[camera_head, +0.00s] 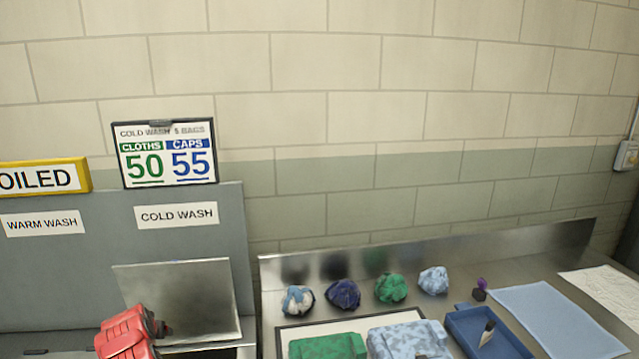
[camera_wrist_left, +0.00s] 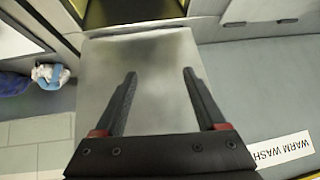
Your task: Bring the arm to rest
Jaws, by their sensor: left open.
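My left gripper (camera_head: 160,328) shows red at the lower left of the head view, in front of the metal flap under the cold wash label. In the left wrist view my left gripper (camera_wrist_left: 159,74) has its two dark fingers wide apart with nothing between them. The metal flap (camera_head: 190,290) stands tilted up behind it; the same flap (camera_wrist_left: 160,50) fills the space behind the fingers in the wrist view. My right gripper is in neither view.
Several crumpled cloths, such as the green one (camera_head: 391,288), lie on the metal counter. Folded green (camera_head: 328,346) and light blue (camera_head: 410,340) items, a blue tray (camera_head: 487,335) and a blue mat (camera_head: 560,320) lie in front and to the right. A grey panel (camera_head: 100,262) stands behind the flap.

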